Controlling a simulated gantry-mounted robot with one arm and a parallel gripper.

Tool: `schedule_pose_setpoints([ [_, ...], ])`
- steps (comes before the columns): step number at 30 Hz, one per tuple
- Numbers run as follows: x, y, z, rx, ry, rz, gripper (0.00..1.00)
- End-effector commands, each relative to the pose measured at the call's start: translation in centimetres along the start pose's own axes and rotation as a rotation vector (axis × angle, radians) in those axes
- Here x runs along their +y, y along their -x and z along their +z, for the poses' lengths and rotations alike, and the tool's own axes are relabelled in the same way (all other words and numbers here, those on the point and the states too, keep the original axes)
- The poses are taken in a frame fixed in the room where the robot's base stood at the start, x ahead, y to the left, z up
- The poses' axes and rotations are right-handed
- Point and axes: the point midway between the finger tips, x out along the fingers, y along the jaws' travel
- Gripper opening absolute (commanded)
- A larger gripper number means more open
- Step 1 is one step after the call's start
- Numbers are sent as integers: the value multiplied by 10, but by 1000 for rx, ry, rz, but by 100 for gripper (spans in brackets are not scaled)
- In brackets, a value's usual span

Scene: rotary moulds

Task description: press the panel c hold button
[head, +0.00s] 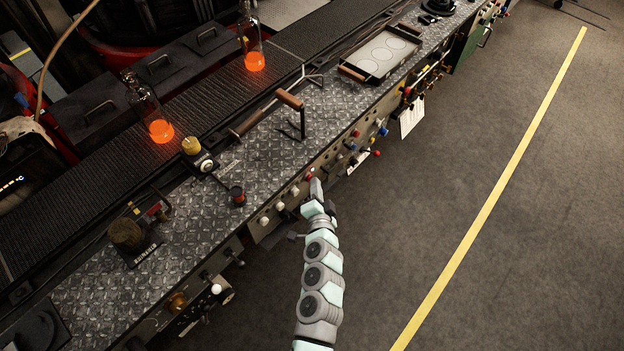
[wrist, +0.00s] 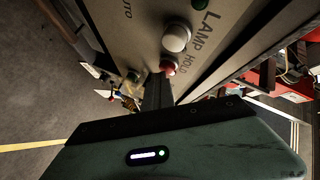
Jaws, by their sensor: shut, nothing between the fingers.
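A red button (wrist: 168,68) sits beside the lettering HOLD on a beige panel (wrist: 140,42) in the wrist view. My gripper (wrist: 157,82) is shut and empty. Its fingertips are right at the red button and overlap its lower edge in the picture; I cannot tell whether they touch it or whether it is pushed in. In the head view my gripper (head: 316,186) is at the front panel of the long bench, close by a red button (head: 310,174). No panel letter C is readable.
More knobs (head: 382,131) line the bench front. Glowing bottles (head: 161,130) stand on the conveyor behind. The floor (head: 440,160) to the right is clear.

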Motion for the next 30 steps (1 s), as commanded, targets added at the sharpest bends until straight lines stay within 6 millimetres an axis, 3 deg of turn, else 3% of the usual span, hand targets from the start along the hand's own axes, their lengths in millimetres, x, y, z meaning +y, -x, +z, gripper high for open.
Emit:
schedule_pose_setpoints([
  [30, -7, -7, 7, -4, -1, -2, 0],
])
